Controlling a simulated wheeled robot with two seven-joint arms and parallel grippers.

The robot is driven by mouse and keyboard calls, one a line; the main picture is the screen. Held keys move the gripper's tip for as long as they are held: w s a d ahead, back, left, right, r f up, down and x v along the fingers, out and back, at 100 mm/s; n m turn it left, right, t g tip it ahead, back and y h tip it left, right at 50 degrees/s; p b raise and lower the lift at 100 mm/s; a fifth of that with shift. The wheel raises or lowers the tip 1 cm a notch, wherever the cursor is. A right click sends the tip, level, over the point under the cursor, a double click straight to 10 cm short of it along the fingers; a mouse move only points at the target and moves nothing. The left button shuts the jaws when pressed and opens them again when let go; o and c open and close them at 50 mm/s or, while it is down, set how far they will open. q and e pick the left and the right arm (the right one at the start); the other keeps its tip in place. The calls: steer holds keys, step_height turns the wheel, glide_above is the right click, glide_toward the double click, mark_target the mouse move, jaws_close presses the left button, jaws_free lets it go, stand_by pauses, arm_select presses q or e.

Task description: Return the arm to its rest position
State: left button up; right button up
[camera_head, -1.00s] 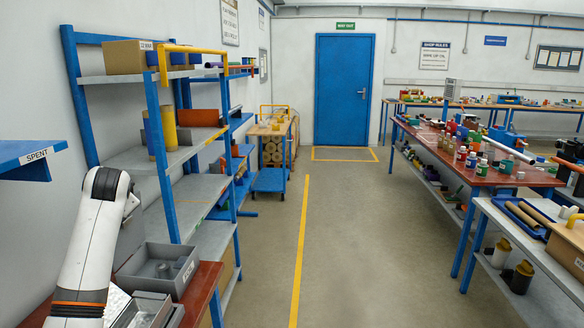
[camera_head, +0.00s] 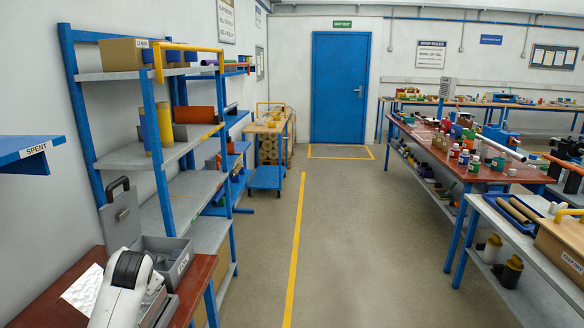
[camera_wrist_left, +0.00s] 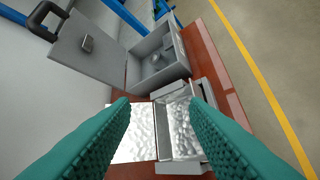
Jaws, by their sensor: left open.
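My left arm (camera_head: 125,285) shows at the bottom left of the head view, low over the red bench. Its gripper is hidden there. In the left wrist view my left gripper (camera_wrist_left: 161,105) is open, its two teal ribbed fingers wide apart with nothing between them. My right gripper is not in view.
The red bench (camera_head: 62,268) carries the boxes. A blue-framed shelf rack (camera_head: 190,190) stands just beyond it. A blue shelf marked SPENT (camera_head: 30,152) juts out at left. The floor aisle (camera_head: 340,230) is clear, with benches on the right.

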arm_select(q)
steer(key=s+d+f+g+h, duration=0.1)
steer(key=s+d+f, duration=0.3)
steer(key=s+f, duration=0.45)
steer(key=s+d+f+g+h, duration=0.1)
steer(key=s+d+f+g, duration=0.1)
steer(key=s+d+f, duration=0.6)
steer(key=s+d+f+n+g+h, duration=0.1)
steer(key=s+d+n, duration=0.1)
steer(key=s, duration=1)
steer(key=s+d+f+n+g+h, duration=0.1)
steer(key=s+g+h, duration=0.1)
steer(key=s, duration=1)
step_height(320, 180, down, 26)
steer(key=b, duration=0.2)
steer(key=s+a+f+g+b, duration=0.1)
steer(key=s+a+f+g, duration=0.1)
steer(key=s+f, duration=1.5)
steer(key=shift+s+a+f, duration=0.15)
steer(key=shift+a+f, duration=0.35)
steer(key=shift+f, duration=0.4)
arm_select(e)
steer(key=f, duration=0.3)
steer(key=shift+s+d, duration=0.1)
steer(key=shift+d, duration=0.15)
